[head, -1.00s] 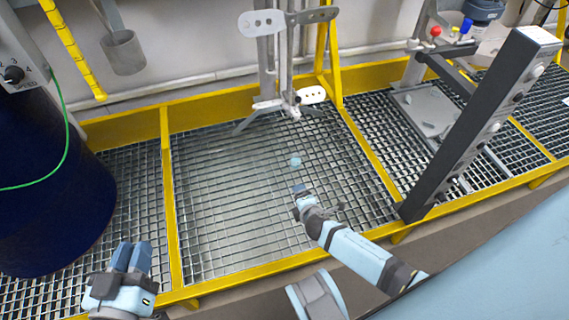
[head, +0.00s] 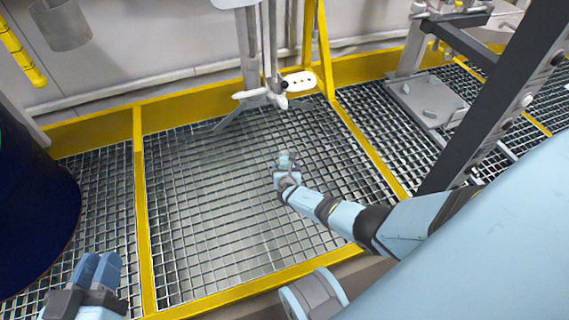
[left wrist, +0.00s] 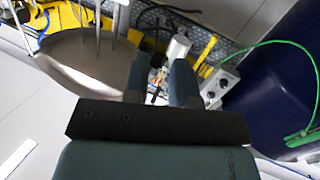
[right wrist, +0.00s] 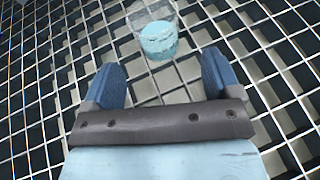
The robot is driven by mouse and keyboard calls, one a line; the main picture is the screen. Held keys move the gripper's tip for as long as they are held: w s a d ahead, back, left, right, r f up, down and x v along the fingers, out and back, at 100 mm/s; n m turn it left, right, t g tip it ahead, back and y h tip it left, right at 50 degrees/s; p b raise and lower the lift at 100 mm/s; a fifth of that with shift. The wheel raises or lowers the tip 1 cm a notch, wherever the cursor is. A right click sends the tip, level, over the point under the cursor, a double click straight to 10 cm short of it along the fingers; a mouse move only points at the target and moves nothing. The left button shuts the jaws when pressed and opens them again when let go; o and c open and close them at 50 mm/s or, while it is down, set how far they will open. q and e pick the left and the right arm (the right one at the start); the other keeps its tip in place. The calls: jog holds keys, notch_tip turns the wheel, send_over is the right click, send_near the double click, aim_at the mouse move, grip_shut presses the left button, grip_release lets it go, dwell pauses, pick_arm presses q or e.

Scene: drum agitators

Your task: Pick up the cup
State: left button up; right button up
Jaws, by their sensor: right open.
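The cup (right wrist: 158,40) is small and clear, with pale blue contents. In the right wrist view it is just beyond the fingertips, centred between them, over the metal grating. In the head view the cup (head: 285,158) is small and partly hidden behind my right gripper (head: 286,174). My right gripper (right wrist: 159,80) is open and empty, with its two blue fingers apart. My left gripper (head: 98,268) is at the lower left of the head view, far from the cup. In the left wrist view my left gripper (left wrist: 160,75) shows a narrow gap between its fingers, with nothing held.
Yellow rails (head: 141,210) border the grating (head: 210,220). A metal stand (head: 262,95) rises behind the cup. A dark blue drum (head: 35,210) stands at the left. A grey post (head: 495,100) stands at the right. The grating around the cup is clear.

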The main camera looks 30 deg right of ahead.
aim_at(285, 165)
jog(key=shift+w+d+f, duration=0.25)
jog(key=shift+w, duration=0.2)
jog(key=b+x, duration=0.4)
jog(key=shift+a+f, duration=0.1)
jog(key=shift+f, duration=0.25)
jog(key=shift+w+d+b, duration=0.25)
jog(key=shift+w+b, duration=0.1)
jog(key=shift+b, duration=0.1)
pick_arm(q)
jog(key=m, duration=0.1)
jog(key=w+a+m+t, duration=0.1)
jog(key=w+m+h, duration=0.1)
jog(key=shift+w+a+r+m+t, duration=0.15)
jog(key=shift+a+r+m+t, duration=0.15)
pick_arm(e)
jog(key=shift+r, duration=0.1)
jog(key=shift+c, duration=0.5)
jog(key=c, duration=0.9)
